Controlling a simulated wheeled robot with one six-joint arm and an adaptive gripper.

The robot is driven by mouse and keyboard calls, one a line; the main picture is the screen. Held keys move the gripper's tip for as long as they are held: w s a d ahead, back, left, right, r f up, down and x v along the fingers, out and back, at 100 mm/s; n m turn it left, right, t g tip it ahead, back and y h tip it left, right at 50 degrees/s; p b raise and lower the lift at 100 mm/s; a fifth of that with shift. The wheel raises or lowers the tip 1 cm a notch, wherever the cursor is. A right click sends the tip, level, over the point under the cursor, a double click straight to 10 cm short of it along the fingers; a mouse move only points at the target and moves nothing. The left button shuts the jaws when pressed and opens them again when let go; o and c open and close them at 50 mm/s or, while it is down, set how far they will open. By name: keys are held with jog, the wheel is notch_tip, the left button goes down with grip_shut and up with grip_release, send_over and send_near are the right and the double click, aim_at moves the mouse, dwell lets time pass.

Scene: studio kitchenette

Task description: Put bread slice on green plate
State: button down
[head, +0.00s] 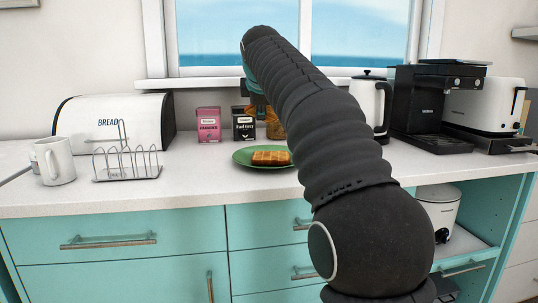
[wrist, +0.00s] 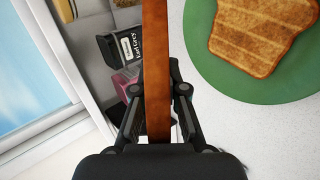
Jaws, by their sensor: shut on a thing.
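The green plate (head: 245,161) lies on the counter, with a grilled bread slice (head: 271,158) flat on it. The plate (wrist: 200,67) and this slice (wrist: 262,32) fill the upper right of the wrist view. My gripper (wrist: 158,100) is shut on a second bread slice (wrist: 155,60), seen edge-on as a long brown crust. In the wrist view the held slice is beside the plate's left edge; its height is unclear.
A pink box (head: 208,124) and a black Earl Grey box (head: 244,125) stand behind the plate. A toast rack (head: 127,165), mug (head: 54,161) and bread bin (head: 115,123) are left. A kettle (head: 371,103) and coffee machine (head: 432,108) are right.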

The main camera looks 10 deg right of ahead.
jog(key=shift+f+b, duration=2.3)
jog(key=shift+f, duration=1.2)
jog(key=c, duration=1.4)
grip_release()
jog(key=shift+r, duration=0.1)
jog(key=shift+p+v, duration=1.1)
jog(key=shift+v, duration=2.85)
